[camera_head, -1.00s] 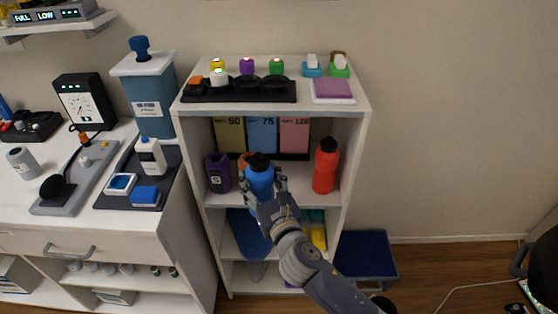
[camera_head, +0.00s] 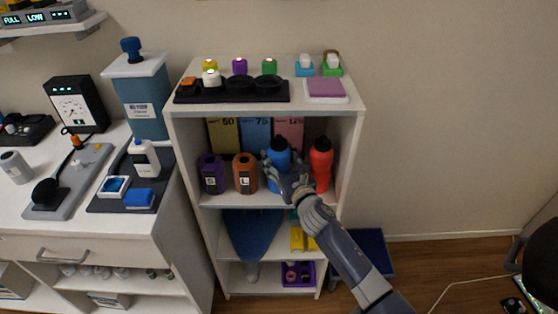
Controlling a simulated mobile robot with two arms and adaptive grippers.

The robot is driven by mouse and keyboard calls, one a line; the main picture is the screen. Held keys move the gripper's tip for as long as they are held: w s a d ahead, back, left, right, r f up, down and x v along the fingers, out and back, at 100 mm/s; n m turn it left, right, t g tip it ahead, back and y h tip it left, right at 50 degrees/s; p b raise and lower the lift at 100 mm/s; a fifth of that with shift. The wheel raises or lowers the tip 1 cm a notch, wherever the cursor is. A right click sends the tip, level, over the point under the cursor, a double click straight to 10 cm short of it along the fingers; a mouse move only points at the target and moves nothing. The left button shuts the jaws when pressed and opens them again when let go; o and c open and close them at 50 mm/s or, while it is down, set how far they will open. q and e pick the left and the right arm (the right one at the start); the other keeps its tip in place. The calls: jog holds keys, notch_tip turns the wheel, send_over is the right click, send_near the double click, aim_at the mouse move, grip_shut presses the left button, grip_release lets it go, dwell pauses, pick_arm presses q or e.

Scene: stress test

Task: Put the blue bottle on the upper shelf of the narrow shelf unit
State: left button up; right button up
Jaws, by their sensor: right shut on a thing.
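The blue bottle (camera_head: 279,150) with a black cap is in the upper compartment of the narrow white shelf unit (camera_head: 180,150), upright or nearly so. My right gripper (camera_head: 278,173) reaches in from the lower right and is shut on it. My left gripper is not in view.
A purple container (camera_head: 213,174) stands at the left of the same shelf. Cards (camera_head: 255,133) stand at the back. A black tray (camera_head: 232,91) and small items cover much of the unit's top. Below are a blue board (camera_head: 250,233) and yellow items (camera_head: 302,239).

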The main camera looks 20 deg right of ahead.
dwell(0.3)
jog(key=o, duration=1.5)
jog(key=shift+f, duration=0.2)
jog(key=shift+o, duration=0.2)
jog(key=shift+r, duration=0.2)
jog(key=s+d, duration=0.1)
jog(key=s, duration=1.1)
jog(key=shift+d+b, duration=0.2)
jog(key=shift+b, duration=0.1)
jog(key=shift+f, duration=0.1)
